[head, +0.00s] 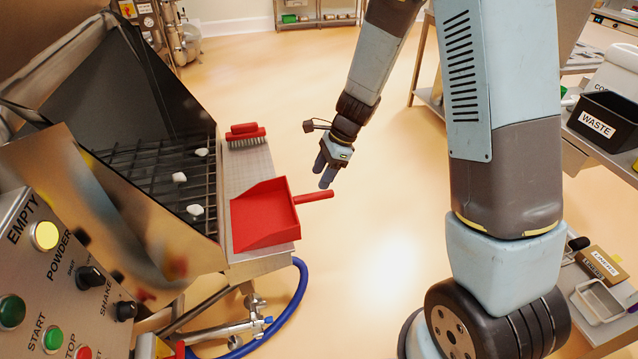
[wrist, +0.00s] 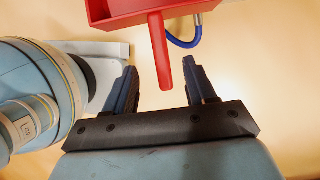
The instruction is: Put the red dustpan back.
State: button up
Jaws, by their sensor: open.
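The red dustpan (head: 264,216) lies on the steel side shelf (head: 246,170) of the hopper. Its handle (head: 314,197) sticks out to the right past the shelf edge. My gripper (head: 324,176) is open and empty, just beyond the handle's end in the head view. In the wrist view, the dustpan (wrist: 140,10) is at the top. Its handle points down into the gap between the two open fingers (wrist: 158,85).
A red brush (head: 245,134) lies on the shelf behind the dustpan. The hopper grate (head: 165,175) holds several white lumps. A blue hose (head: 292,305) hangs below the shelf. A black waste bin (head: 605,120) stands on the right-hand table. The floor between is clear.

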jog(key=shift+v, duration=1)
jog(key=s+d+r+n+t, duration=0.1)
jog(key=s+d+r+n, duration=0.15)
jog(key=r, duration=0.35)
jog(key=s+d+r+n+t+h, duration=0.1)
jog(key=s+d+r+n, duration=0.15)
jog(key=r, duration=0.35)
jog(key=s+d+r+n+t, duration=0.1)
jog(key=s+d+r+n, duration=0.2)
jog(key=r, duration=0.4)
jog(key=s+d+r+n+t+h, duration=0.3)
jog(key=s+d+r+n, duration=0.4)
jog(key=s, duration=0.7)
jog(key=d+r, duration=0.2)
jog(key=d, duration=0.2)
jog(key=shift+d+r+t+h, duration=0.25)
jog(key=shift+r+t+h, duration=0.05)
jog(key=shift+r, duration=0.1)
